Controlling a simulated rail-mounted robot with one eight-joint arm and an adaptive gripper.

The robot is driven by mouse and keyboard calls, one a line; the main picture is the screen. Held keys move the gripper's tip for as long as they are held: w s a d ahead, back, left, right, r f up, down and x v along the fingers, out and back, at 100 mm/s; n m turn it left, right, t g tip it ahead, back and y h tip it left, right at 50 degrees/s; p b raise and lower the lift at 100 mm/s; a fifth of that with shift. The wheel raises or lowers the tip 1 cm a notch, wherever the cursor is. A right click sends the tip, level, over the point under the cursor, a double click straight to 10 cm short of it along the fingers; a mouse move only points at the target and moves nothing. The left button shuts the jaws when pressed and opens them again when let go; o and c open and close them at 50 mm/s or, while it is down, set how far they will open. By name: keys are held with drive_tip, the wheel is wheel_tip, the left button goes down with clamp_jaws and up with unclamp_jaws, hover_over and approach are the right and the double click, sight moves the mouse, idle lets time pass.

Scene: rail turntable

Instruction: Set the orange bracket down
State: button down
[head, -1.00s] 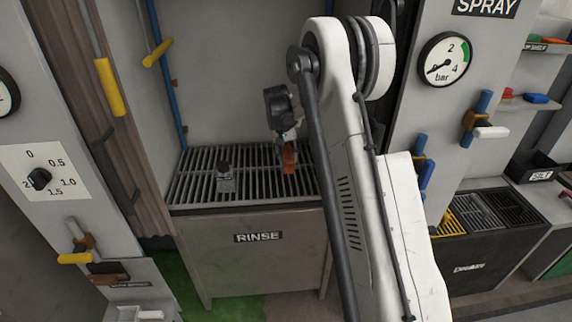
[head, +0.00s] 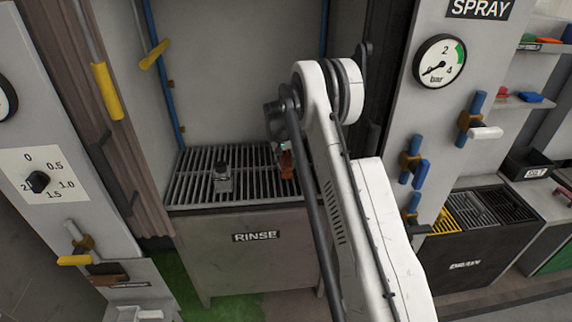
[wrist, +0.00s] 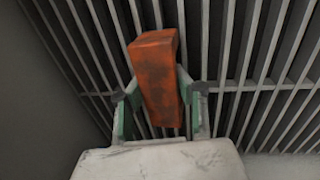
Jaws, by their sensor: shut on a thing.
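The orange bracket (wrist: 157,75) is a worn, rusty-orange block in the wrist view. My gripper (wrist: 161,95), with green-sided fingers, is shut on it. In the head view the bracket (head: 287,165) shows as a small orange piece over the right part of the slatted rinse grate (head: 195,185). My arm partly covers it there, and my gripper is mostly hidden. The bars lie behind the bracket in the wrist view. I cannot tell whether it touches them.
A small grey metal part (head: 222,178) stands on the grate to the left of the bracket. A panel with blue-handled valves (head: 411,165) and a gauge (head: 440,61) is at right, beside a drain bench (head: 470,250). The grate's left part is clear.

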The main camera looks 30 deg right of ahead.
drive_tip(key=shift+f, duration=0.15)
drive_tip(key=c, duration=1.4)
unclamp_jaws()
drive_tip(key=shift+c, duration=0.2)
